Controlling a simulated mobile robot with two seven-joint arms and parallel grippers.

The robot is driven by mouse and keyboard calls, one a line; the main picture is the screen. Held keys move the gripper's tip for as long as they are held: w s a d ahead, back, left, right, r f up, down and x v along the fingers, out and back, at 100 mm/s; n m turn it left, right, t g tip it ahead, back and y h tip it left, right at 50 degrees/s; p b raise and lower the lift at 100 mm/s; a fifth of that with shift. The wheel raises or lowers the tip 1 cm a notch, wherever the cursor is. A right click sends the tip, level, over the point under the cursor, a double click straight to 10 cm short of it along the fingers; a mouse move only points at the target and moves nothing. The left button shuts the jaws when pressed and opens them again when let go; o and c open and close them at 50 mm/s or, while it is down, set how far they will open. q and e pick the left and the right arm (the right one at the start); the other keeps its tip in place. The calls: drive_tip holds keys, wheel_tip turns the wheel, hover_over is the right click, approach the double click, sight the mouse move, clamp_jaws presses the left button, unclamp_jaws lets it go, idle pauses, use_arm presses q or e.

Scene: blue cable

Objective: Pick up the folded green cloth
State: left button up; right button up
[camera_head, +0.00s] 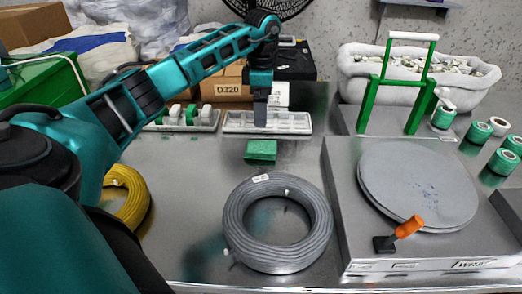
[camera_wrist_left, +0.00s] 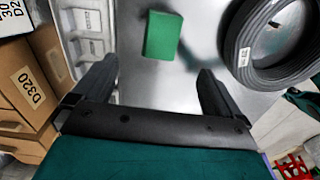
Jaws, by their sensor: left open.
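The folded green cloth (camera_head: 261,150) lies flat on the metal table, just in front of a white compartment tray. In the left wrist view the cloth (camera_wrist_left: 162,35) is a green rectangle beyond the fingertips, roughly between them and touched by neither. My left gripper (camera_head: 261,112) points down above the white tray, behind the cloth in the head view. In the left wrist view its two dark fingers (camera_wrist_left: 156,82) are wide apart with nothing between them. My right gripper does not show in either view.
A grey cable coil (camera_head: 277,222) lies in front of the cloth. A yellow coil (camera_head: 131,196) is at left. White trays (camera_head: 268,131) and cardboard boxes (camera_head: 222,84) stand behind. A raised platform with a grey disc (camera_head: 417,187) is at right. Bare table lies around the cloth.

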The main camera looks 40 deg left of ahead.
use_arm(q)
drive_tip(key=b, duration=0.1)
hover_over(261, 145)
wheel_tip(261, 145, down, 7)
drive_tip(key=shift+d+r, duration=0.15)
drive_tip(key=shift+s+f+b, duration=0.1)
drive_tip(key=shift+f+b, duration=0.65)
drive_tip(key=shift+f, duration=1.9)
drive_tip(key=shift+c, duration=0.3)
drive_tip(key=c, duration=1.1)
